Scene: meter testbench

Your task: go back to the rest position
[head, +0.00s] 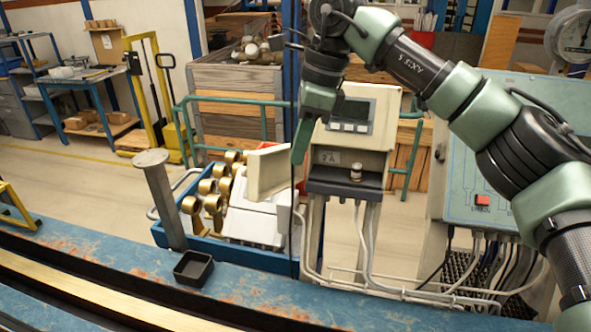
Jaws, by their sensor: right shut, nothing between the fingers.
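My right arm comes in from the right edge and bends over at the top centre. My right gripper (302,140) points down and is shut, with nothing seen between its fingers. It is in front of the left edge of a grey meter box (372,112) with a small display and buttons. My left gripper is not in view.
A blue tray (260,260) holds brass fittings (212,187) and pale blocks. A grey post (163,200) and a small black open box (193,268) stand on the worn blue bench (130,268). A control panel (500,190) with a red switch is at right. Cables hang below the meter box.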

